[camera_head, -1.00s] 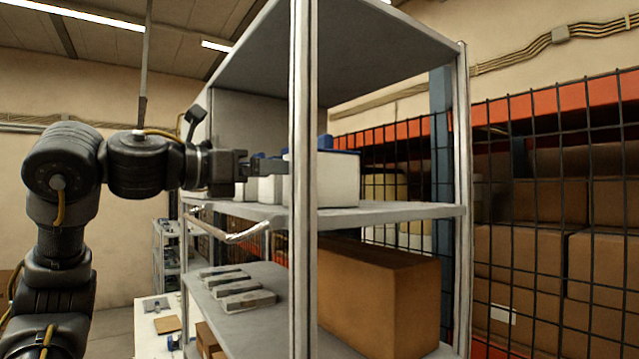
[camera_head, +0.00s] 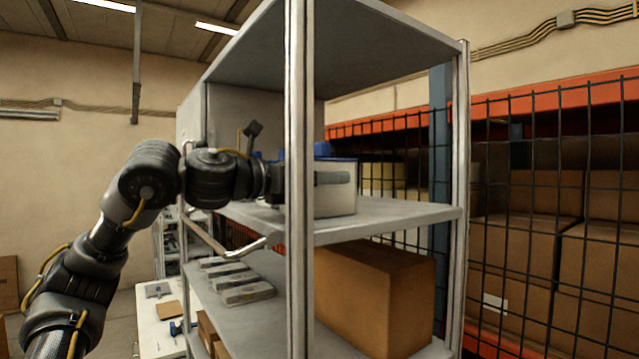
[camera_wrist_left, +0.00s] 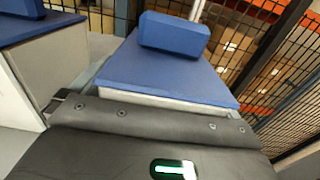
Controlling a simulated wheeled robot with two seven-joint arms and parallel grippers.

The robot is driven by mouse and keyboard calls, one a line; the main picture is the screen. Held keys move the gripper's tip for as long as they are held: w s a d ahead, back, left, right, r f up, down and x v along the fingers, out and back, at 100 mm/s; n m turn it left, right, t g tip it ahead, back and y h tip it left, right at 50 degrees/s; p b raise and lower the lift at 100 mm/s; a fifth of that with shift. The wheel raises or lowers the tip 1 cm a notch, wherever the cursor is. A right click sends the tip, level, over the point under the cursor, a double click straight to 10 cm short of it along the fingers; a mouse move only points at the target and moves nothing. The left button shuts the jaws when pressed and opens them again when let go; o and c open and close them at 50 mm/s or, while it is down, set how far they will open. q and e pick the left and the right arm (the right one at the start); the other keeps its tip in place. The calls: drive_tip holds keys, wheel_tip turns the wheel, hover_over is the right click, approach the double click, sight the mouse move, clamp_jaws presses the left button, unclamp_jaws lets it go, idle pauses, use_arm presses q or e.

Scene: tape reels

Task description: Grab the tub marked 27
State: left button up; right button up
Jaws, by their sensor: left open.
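A white tub with a blue lid (camera_head: 337,200) stands on the upper shelf, partly hidden by the front post. In the left wrist view, a tub's blue lid (camera_wrist_left: 165,75) with a raised blue handle (camera_wrist_left: 174,34) lies just beyond my dark gripper body. I cannot tell whether the fingers touch it. A second blue-lidded tub (camera_wrist_left: 55,70) stands to its left. No number 27 can be read. My right gripper is out of view.
The shelf unit's metal post (camera_head: 299,260) stands close in front of my left wrist. The upper shelf board (camera_head: 400,213) is bare right of the tub. Below are a large cardboard box (camera_head: 375,295) and several grey items (camera_head: 240,285). Wire mesh (camera_head: 540,200) stands behind at right.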

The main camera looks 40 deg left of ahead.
use_arm(q)
drive_tip(key=shift+s, duration=0.15)
drive_tip(key=c, duration=1)
drive_tip(key=shift+c, duration=0.2)
drive_tip(key=shift+r, duration=0.15)
